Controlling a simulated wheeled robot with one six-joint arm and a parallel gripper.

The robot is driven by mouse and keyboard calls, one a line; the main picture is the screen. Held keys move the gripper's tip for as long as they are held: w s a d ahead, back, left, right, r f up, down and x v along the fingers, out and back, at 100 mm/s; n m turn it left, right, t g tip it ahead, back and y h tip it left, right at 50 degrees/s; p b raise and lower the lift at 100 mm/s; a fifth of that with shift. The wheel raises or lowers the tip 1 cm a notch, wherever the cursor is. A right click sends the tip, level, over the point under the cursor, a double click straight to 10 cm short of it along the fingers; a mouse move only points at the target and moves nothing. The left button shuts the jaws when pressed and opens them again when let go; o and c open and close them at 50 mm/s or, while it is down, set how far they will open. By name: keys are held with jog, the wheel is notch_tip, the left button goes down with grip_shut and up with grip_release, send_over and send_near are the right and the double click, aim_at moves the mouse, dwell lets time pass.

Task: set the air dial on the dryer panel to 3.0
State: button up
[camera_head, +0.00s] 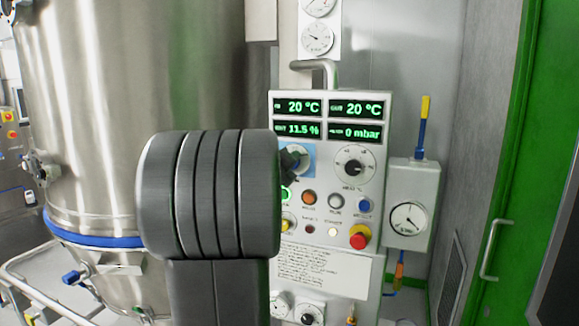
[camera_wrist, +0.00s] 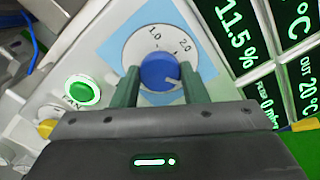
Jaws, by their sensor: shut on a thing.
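The dryer panel (camera_head: 275,105) faces me in the head view, right of the steel vessel. The air dial (camera_wrist: 133,46) is a white disc on a light blue square, with 1.0 and 2.0 readable in the wrist view. Its round blue knob (camera_wrist: 158,70) sits between the two green fingers of my gripper (camera_wrist: 160,86), which is shut on it. A small pale mark shows on the knob, but I cannot tell the exact setting. In the head view my arm hides much of this dial, and my gripper (camera_head: 292,160) is at the light blue square.
Right of the dial is a larger dial with a dark knob (camera_head: 355,166). Below are coloured buttons and a red emergency stop (camera_head: 359,237). A lit green FAN button (camera_wrist: 81,91) is close to my gripper. A gauge box (camera_head: 410,215) stands to the right.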

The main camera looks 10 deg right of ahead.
dwell(0.4)
jog(key=o, duration=1)
jog(key=shift+c, duration=0.2)
jog(key=b+v, duration=0.1)
jog(key=v, duration=1.2)
jog(key=shift+s+a, duration=0.3)
jog(key=p+x, duration=0.1)
jog(key=x, duration=1.3)
jog(key=shift+s, duration=0.1)
